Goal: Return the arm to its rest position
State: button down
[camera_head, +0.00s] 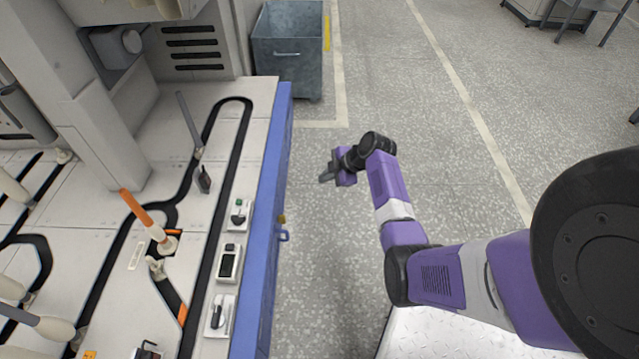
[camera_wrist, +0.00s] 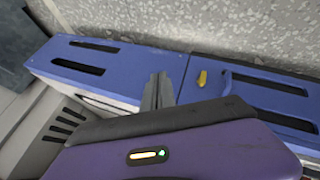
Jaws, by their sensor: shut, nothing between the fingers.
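My gripper (camera_head: 325,176) is at the end of my purple arm, over the open floor to the right of the workbench's blue side. It is empty and clear of the bench. In the wrist view my gripper (camera_wrist: 158,92) shows as two grey fingers close together, with nothing between them. Behind the fingers in that view is the blue side panel (camera_wrist: 112,62) of the bench. The arm is bent and reaches from the right side of the head view toward the middle.
The workbench (camera_head: 262,130) with black tracks, an orange-tipped spindle (camera_head: 140,212) and small switch boxes (camera_head: 228,263) fills the left. A yellow latch (camera_wrist: 202,78) is on its blue side. A grey metal bin (camera_head: 290,50) stands behind. Floor (camera_head: 440,150) around the arm is free.

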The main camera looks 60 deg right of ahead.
jog(key=shift+s+d+r, duration=0.1)
jog(key=shift+d+r, duration=0.1)
jog(key=shift+r, duration=0.1)
